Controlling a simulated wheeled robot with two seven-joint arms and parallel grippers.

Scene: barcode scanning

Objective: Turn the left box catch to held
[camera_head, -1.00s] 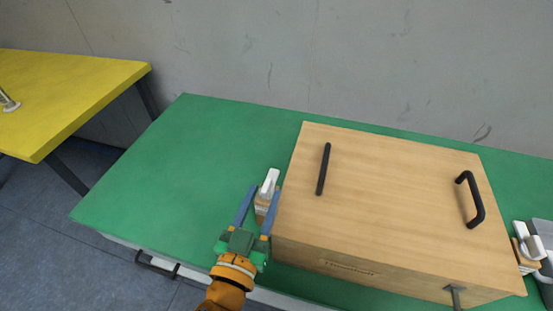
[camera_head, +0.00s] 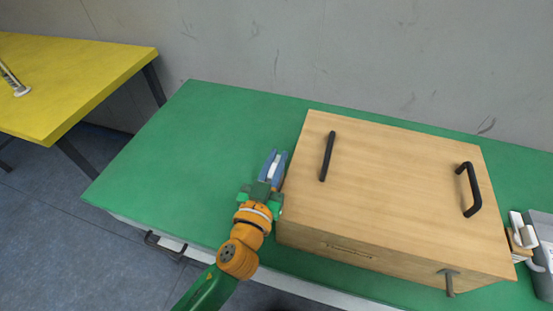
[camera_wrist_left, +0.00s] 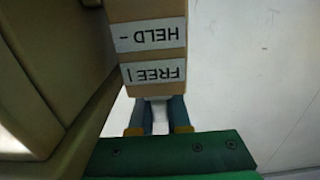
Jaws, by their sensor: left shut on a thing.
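A wooden box (camera_head: 400,180) with two black handles sits on the green table. The left box catch (camera_head: 273,168) is a white piece beside the box's left side, mostly covered by my gripper. My left gripper (camera_head: 272,162) is shut on the catch, its blue fingers on either side of it. In the left wrist view the fingers (camera_wrist_left: 160,117) close around the white catch piece. Above it there, a wooden block (camera_wrist_left: 148,50) carries labels reading "HELD -" and "FREE |", upside down. The right box catch (camera_head: 522,232) is white, at the box's right side. My right gripper is out of view.
A yellow table (camera_head: 75,80) stands at the left with a small upright item (camera_head: 14,80) on it. A grey device (camera_head: 541,245) is at the right edge. The green table (camera_head: 195,150) is clear left of the box. A metal latch (camera_head: 449,281) sits on the box front.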

